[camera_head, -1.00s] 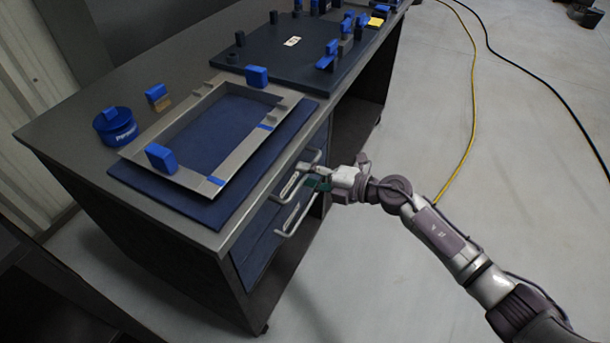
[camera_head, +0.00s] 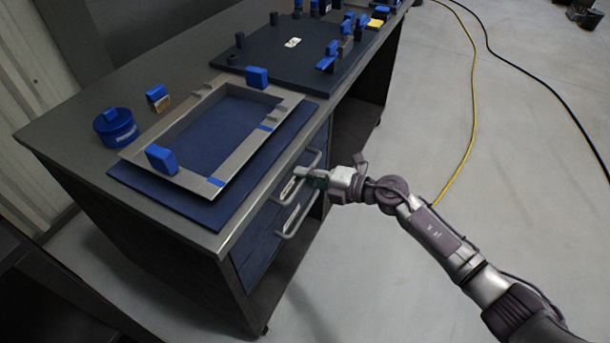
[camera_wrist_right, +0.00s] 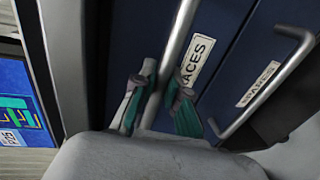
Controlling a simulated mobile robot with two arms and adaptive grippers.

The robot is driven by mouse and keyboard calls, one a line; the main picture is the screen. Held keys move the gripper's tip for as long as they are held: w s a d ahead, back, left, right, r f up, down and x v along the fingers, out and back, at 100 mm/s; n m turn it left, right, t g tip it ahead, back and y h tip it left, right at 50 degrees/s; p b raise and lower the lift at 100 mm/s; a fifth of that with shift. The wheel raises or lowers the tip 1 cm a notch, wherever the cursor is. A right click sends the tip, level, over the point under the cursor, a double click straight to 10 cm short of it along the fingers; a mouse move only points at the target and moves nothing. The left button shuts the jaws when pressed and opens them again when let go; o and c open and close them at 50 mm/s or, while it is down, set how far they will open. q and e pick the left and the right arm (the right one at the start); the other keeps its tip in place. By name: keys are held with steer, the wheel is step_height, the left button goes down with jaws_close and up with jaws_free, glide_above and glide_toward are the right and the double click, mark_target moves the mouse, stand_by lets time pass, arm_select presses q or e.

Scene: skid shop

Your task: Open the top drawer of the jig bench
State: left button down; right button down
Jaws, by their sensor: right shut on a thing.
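The jig bench (camera_head: 185,95) is a dark grey bench with blue drawer fronts on its right side. The top drawer's bar handle (camera_head: 317,157) is just under the bench edge; in the wrist view the handle (camera_wrist_right: 181,32) runs up between the fingers. My right gripper (camera_head: 308,177) is shut on this handle; its green-padded fingers (camera_wrist_right: 155,105) flank the bar. A partly hidden label ending in "RACES" (camera_wrist_right: 198,59) is on the top drawer. The lower drawer handle (camera_head: 300,219) is free. No opening at the top drawer is clear to see. My left gripper is not in view.
A grey frame (camera_head: 190,184) with blue blocks lies on a blue mat on the bench top. A blue round tin (camera_head: 115,130) and a dark fixture plate (camera_head: 285,58) are also there.

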steer(key=shift+d, duration=0.1)
